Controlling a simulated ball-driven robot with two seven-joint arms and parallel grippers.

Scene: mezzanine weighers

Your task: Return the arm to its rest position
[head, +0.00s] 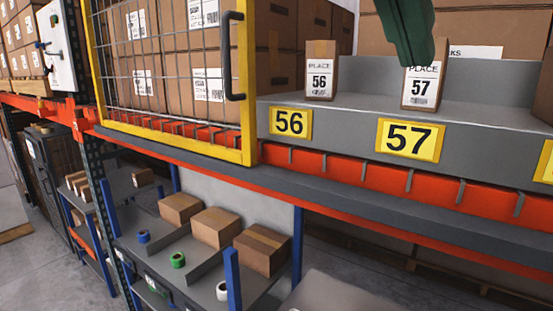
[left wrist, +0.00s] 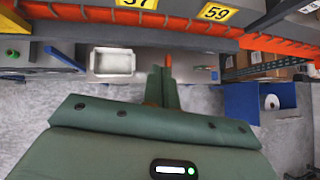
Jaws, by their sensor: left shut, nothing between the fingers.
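My left gripper (head: 416,64) hangs down from the top edge of the head view, dark green, its lower end in front of the top of the box marked 57 (head: 420,92). I cannot tell whether it touches that box. In the left wrist view the two fingers of my left gripper (left wrist: 161,88) are together with nothing between them, pointing toward a grey surface with a pale square tray (left wrist: 112,61). My right gripper is in neither view.
A box marked 56 (head: 321,70) stands on the grey shelf ledge (head: 350,103) beside a yellow-framed mesh gate (head: 168,139). An orange beam (head: 330,170) runs below. Lower shelves hold cardboard boxes (head: 262,249) and tape rolls (head: 178,260). A blue bin (left wrist: 240,103) shows right in the wrist view.

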